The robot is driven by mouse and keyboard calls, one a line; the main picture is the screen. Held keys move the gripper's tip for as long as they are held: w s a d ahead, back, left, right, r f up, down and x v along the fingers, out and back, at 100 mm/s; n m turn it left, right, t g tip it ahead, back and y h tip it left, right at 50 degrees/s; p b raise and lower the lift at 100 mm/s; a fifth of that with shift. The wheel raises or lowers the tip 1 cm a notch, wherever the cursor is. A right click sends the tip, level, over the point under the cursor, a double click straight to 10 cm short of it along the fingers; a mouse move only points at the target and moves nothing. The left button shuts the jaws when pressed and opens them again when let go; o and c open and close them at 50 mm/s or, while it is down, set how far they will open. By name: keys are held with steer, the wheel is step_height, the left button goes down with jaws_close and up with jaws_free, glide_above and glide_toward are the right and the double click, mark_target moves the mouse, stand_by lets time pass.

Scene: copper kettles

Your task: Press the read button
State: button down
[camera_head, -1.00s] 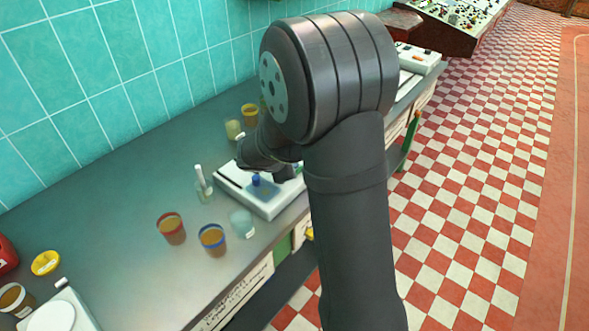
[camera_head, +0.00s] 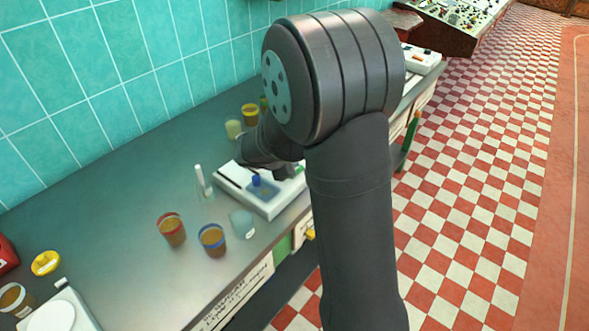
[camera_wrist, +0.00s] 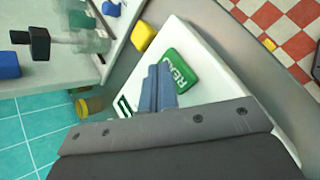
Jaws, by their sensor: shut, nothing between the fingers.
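The green button marked READ (camera_wrist: 180,70) sits on the white device (camera_wrist: 195,38) in the wrist view. My gripper (camera_wrist: 159,72) is shut and empty, its two grey-blue fingers together. Its fingertips show just left of the button and overlap its edge in the picture; I cannot tell whether they touch it.
A clear jar (camera_head: 242,223), a blue-rimmed cup (camera_head: 212,240), a red-rimmed cup (camera_head: 171,230) and a white-topped vial (camera_head: 203,182) stand left of the device. The counter further left has free room.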

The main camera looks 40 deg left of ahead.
steer(key=shift+r, duration=0.25)
steer(key=shift+r, duration=2.45)
steer(key=shift+f, duration=0.1)
step_height(320, 180, up, 4)
